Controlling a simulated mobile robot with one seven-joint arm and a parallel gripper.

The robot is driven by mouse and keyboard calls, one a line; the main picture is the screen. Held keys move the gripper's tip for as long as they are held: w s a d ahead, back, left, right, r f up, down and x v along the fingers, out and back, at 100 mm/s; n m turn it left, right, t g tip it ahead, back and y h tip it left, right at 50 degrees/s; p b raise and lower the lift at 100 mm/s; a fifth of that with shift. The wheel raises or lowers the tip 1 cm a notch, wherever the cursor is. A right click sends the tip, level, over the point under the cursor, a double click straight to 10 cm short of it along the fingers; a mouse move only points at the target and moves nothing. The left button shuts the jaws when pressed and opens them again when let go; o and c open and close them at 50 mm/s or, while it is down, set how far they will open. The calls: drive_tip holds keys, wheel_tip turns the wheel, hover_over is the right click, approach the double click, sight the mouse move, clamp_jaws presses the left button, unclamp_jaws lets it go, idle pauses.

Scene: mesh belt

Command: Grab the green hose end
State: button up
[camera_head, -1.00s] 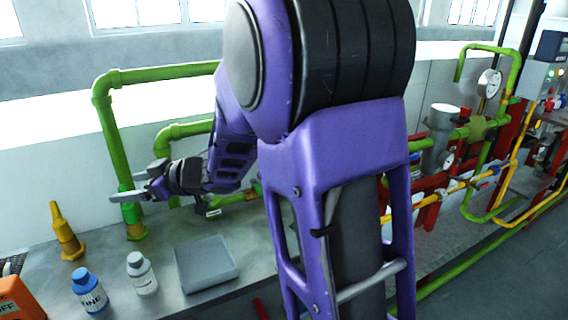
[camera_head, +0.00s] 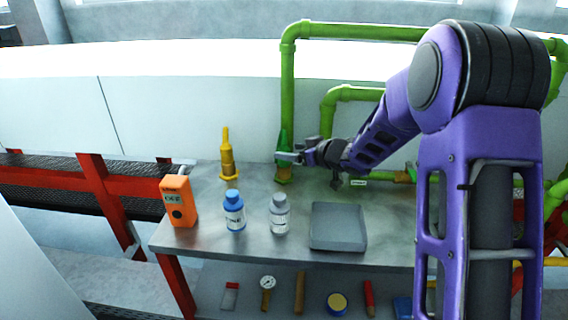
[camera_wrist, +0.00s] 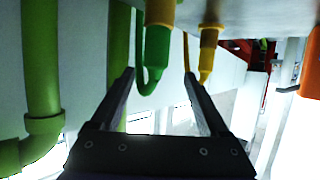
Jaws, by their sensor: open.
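The green hose end (camera_head: 283,139) stands upright on a brass-coloured base at the back of the steel table, left of the green pipes. In the wrist view the green hose end (camera_wrist: 157,50) hangs from the top of the picture under its orange-yellow collar, with a thin green hose curving beside it. My gripper (camera_head: 281,157) is at the green hose end in the head view and partly covers it. In the wrist view my gripper (camera_wrist: 158,73) is open, with the green end between the lines of its fingers, near the tips. No contact shows.
A yellow hose end (camera_head: 227,155) stands to the left; it also shows in the wrist view (camera_wrist: 208,55). Thick green pipes (camera_head: 288,90) rise close behind. A blue bottle (camera_head: 234,212), a white bottle (camera_head: 279,215), a grey tray (camera_head: 338,243) and an orange device (camera_head: 178,201) stand in front.

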sight(288, 151)
drive_tip(key=x, duration=0.4)
drive_tip(key=shift+w+d+f+b, duration=0.15)
drive_tip(key=shift+d+f+b, duration=0.05)
drive_tip(key=shift+d+b, duration=0.15)
drive_tip(key=shift+w+a+f, duration=0.15)
drive_tip(key=shift+w+a, duration=0.25)
clamp_jaws()
